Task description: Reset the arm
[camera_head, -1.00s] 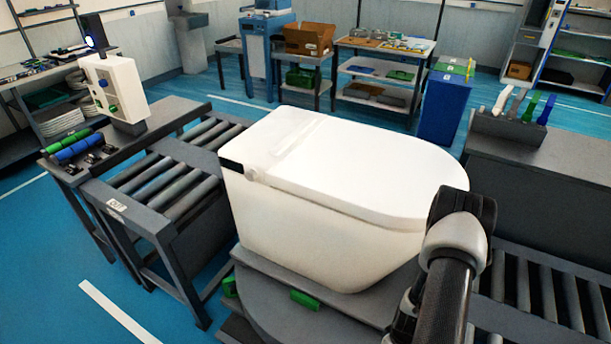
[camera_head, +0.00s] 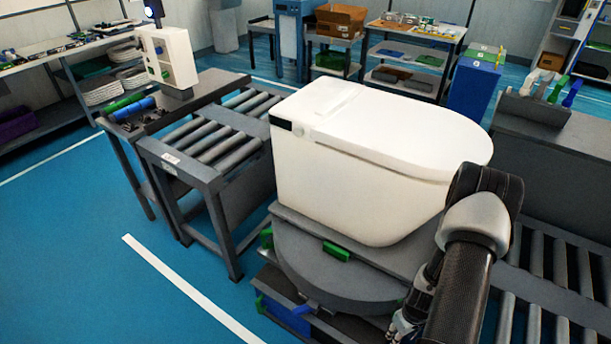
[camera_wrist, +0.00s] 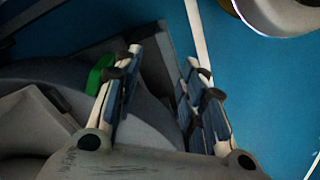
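My arm (camera_head: 470,250) shows at the lower right of the head view, in front of the toilet's right end and bent downward. My gripper (camera_head: 403,328) is partly visible at the bottom edge, low beside the dark round platform. In the wrist view my gripper (camera_wrist: 161,60) has its two fingers apart with nothing between them. Blue floor and dark grey surfaces lie beyond the fingers. The white toilet (camera_head: 375,160) with its lid closed sits on the platform (camera_head: 340,280), apart from the gripper.
Roller conveyors stand left (camera_head: 225,140) and right (camera_head: 560,265) of the platform. A green block (camera_head: 336,251) is on the platform edge. A grey bench with a tool holder (camera_head: 535,105) is at right. Open blue floor (camera_head: 90,240) lies at left.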

